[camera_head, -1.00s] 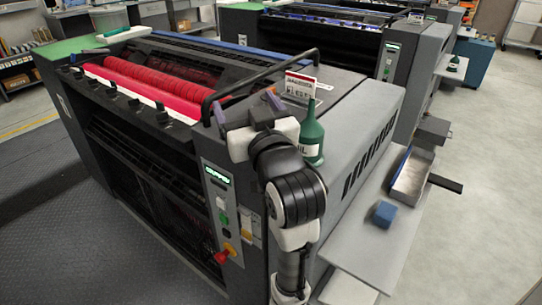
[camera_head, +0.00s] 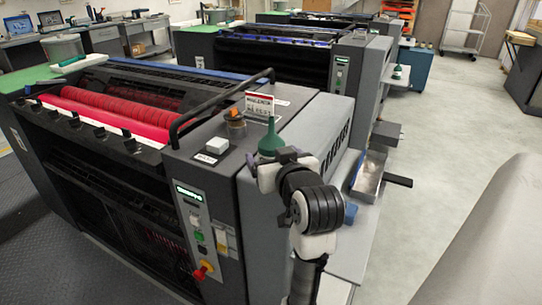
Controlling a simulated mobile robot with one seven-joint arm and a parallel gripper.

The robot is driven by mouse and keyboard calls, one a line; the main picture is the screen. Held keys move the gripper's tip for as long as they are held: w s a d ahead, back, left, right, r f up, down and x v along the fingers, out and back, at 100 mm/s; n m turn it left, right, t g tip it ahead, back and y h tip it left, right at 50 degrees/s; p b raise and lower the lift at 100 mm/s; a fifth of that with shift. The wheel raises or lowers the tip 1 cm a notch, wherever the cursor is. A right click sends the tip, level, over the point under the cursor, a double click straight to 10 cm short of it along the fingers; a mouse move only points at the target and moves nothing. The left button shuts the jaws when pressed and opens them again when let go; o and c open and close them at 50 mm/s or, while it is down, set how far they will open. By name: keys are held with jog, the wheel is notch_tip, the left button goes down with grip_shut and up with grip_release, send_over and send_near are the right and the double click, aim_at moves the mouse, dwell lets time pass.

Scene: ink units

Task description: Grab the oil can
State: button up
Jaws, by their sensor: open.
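The oil can (camera_head: 270,142) is dark green with a narrow pointed spout. It stands upright on the top of the near press's end housing, beside a red and white sign (camera_head: 259,104). My gripper (camera_head: 268,158) is open, in front of the can's lower part in the picture, with one purple-tipped finger to either side. The can's lower body and label are mostly hidden by my gripper and wrist. I cannot tell whether the can is between the fingers or just behind them.
A black rail (camera_head: 222,102), an amber-brown jar (camera_head: 235,125) and a small white box (camera_head: 217,146) are left of the can. A side shelf with a metal tray (camera_head: 369,178) and blue block (camera_head: 350,213) lies right. Another green can (camera_head: 397,72) stands farther back.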

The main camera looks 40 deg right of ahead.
aim_at(269, 147)
jog(key=p+x, duration=0.1)
jog(key=x, duration=0.3)
jog(key=shift+w+d+p, duration=0.25)
jog(key=shift+d+p, duration=0.1)
jog(key=shift+d, duration=0.1)
jog(key=shift+w+d+f, duration=0.15)
jog(key=shift+w+f, duration=0.1)
jog(key=shift+w, duration=0.2)
jog(key=c, duration=1.3)
jog(key=shift+r, duration=0.1)
